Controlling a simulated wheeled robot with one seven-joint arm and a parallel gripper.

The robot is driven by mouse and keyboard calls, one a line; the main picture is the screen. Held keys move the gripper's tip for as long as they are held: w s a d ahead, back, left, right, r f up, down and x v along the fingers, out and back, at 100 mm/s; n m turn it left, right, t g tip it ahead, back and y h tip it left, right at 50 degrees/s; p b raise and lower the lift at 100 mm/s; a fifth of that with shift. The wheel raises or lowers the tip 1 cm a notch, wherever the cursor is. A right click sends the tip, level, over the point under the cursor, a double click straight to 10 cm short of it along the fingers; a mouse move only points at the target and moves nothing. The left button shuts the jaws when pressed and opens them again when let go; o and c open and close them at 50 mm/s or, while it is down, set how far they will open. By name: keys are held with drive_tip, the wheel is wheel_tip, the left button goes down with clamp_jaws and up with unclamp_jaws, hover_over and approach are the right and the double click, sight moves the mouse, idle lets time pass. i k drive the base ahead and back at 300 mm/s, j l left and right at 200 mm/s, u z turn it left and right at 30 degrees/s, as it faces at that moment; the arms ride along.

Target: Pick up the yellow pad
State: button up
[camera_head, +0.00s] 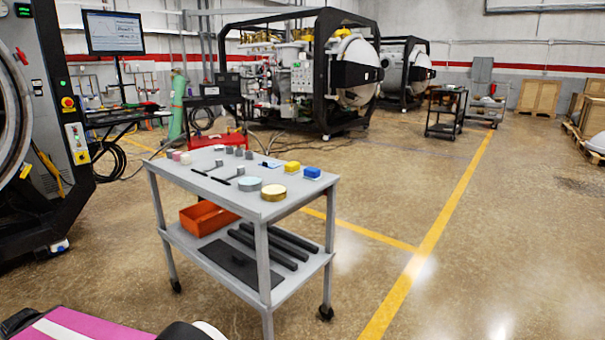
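A small yellow pad (292,167) lies on the top shelf of a grey metal cart (200,181), near its far right edge. A blue pad (312,172) lies just to its right. A round gold-yellow disc or tin (273,193) lies nearer on the same shelf, with a pale blue-green disc (249,184) to its left. The yellow pad is in plain sight with nothing on it. My gripper is not in view, so whether it is open or shut does not show.
Several small grey blocks (239,151) and dark rods lie on the top shelf. The lower shelf holds an orange bin (206,217) and black bars (268,247). Furnace equipment (45,130) stands left. The floor right of the cart (500,250) is clear.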

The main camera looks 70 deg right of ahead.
sight(291, 168)
drive_tip(key=k+j+z, duration=0.1)
drive_tip(key=z, duration=2.4)
drive_tip(key=l+u, duration=0.2)
drive_tip(key=l, duration=0.35)
drive_tip(key=k+l+u, duration=0.1)
drive_tip(key=l+u, duration=0.15)
drive_tip(key=l, duration=0.3)
